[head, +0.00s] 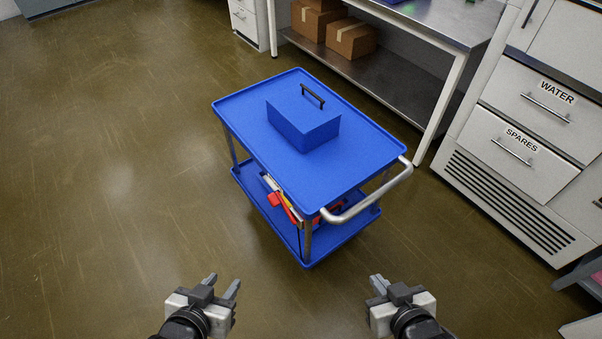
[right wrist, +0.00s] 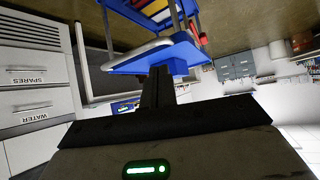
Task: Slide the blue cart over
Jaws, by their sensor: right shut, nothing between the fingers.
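The blue cart (head: 250,112) stands on the floor in the middle of the head view, with a top tray, a lower shelf and a silver push handle (head: 372,196) on its near right side. A blue box with a black handle (head: 305,124) sits on its top. Red and yellow items (head: 284,206) lie on the lower shelf. My left gripper (head: 222,284) is open and empty, in front of the cart at lower left. My right gripper (head: 380,284) is shut and empty, apart from the cart, below the handle. The cart (right wrist: 135,67) also shows in the right wrist view.
A steel workbench (head: 395,85) with cardboard boxes (head: 350,38) on its lower shelf stands behind the cart. White drawers labelled WATER and SPARES (head: 525,120) stand at the right. The brown floor (head: 100,150) at the left is clear.

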